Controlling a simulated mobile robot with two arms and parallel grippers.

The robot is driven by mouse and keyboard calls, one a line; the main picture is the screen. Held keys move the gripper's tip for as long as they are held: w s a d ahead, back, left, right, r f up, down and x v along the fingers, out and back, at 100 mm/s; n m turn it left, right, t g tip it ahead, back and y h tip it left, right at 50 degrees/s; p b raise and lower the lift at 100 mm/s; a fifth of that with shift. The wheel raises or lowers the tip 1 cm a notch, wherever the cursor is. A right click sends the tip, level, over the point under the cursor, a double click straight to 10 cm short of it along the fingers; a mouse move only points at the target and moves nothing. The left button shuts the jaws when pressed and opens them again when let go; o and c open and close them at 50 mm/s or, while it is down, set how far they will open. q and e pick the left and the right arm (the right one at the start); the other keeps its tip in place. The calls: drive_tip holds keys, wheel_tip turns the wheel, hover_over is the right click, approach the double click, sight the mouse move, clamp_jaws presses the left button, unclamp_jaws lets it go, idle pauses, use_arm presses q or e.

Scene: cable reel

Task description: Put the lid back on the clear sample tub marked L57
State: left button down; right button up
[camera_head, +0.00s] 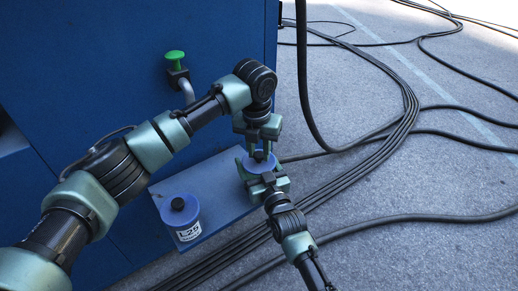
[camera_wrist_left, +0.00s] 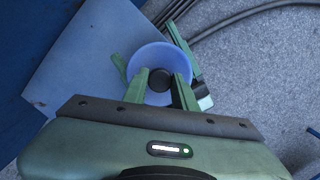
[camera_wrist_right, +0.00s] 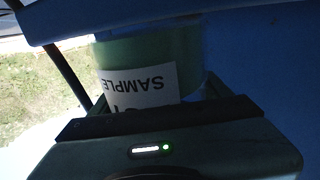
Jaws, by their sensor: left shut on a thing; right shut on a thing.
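A blue lid with a black knob (camera_head: 257,165) shows over the shelf's right end. My left gripper (camera_head: 259,154) comes down from above and is shut on the knob, seen between its fingers in the left wrist view (camera_wrist_left: 160,79). My right gripper (camera_head: 264,180) is shut around the tub under the lid. The right wrist view shows this tub (camera_wrist_right: 185,58) upside down, with a white label reading SAMPLE (camera_wrist_right: 140,86); its number is mostly hidden. The lid is over the tub, but I cannot tell whether it is seated or slightly above it.
Another lidded tub, marked L25 (camera_head: 187,232), stands on the blue shelf (camera_head: 222,192), left of the held tub. A blue cabinet (camera_head: 90,60) with a green knob (camera_head: 175,56) rises behind. Black cables (camera_head: 370,150) run across the grey ground to the right.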

use_arm(q)
drive_tip(key=shift+f, duration=0.1)
drive_tip(key=c, duration=1)
unclamp_jaws()
drive_tip(key=shift+c, duration=0.2)
wheel_tip(320, 180, up, 12)
drive_tip(key=s, duration=0.1)
drive_tip(key=shift+s+a, duration=0.2)
drive_tip(key=shift+a, duration=0.05)
use_arm(e)
drive_tip(key=o, duration=2.1)
drive_tip(key=shift+s, duration=0.1)
